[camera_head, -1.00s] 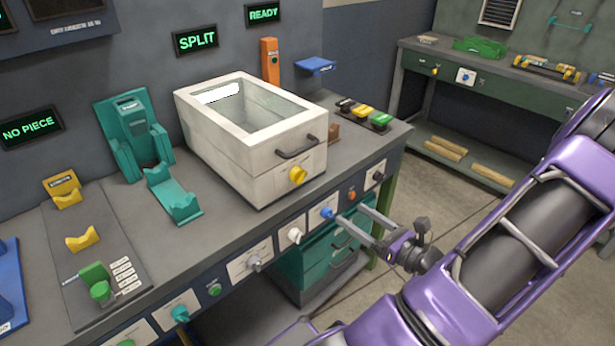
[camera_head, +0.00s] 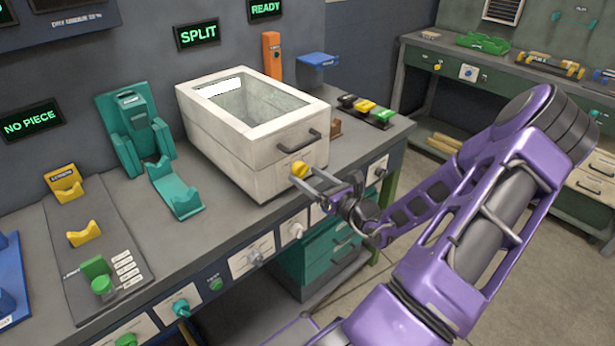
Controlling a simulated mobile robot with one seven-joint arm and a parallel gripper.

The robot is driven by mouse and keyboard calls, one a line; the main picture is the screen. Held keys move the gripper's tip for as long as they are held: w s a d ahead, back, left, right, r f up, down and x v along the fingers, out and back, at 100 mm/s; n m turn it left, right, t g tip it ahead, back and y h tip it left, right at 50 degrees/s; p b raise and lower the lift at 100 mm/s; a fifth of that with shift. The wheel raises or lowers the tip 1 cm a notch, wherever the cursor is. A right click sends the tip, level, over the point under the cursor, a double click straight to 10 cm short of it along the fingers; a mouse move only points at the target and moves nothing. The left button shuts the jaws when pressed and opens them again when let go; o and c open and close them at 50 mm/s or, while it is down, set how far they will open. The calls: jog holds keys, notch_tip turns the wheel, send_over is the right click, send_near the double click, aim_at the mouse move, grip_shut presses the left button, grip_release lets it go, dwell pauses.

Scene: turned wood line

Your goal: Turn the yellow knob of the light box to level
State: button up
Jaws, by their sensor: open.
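The light box (camera_head: 232,135) is a white box with a glazed top and a dark front handle, standing on the grey workbench. Its yellow knob (camera_head: 299,169) sits on the front face, below and left of the handle. My gripper (camera_head: 309,183) is open, with its fingers pointing left at the front of the box. The fingertips are at or just in front of the knob and hide part of its lower side. I cannot tell whether they touch it or straddle it.
Teal holders (camera_head: 135,137) stand left of the box. Black, yellow and green blocks (camera_head: 365,106) lie to its right. The box's dark handle (camera_head: 299,142) is close above my gripper.

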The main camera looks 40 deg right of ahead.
jog(key=shift+w, duration=0.35)
grip_shut()
jog(key=shift+n, duration=0.7)
jog(key=n+b, duration=0.3)
jog(key=n, duration=0.4)
jog(key=shift+b, duration=0.35)
jog(key=shift+d+n+b, duration=0.1)
jog(key=shift+n+b, duration=0.4)
jog(key=shift+n, duration=0.3)
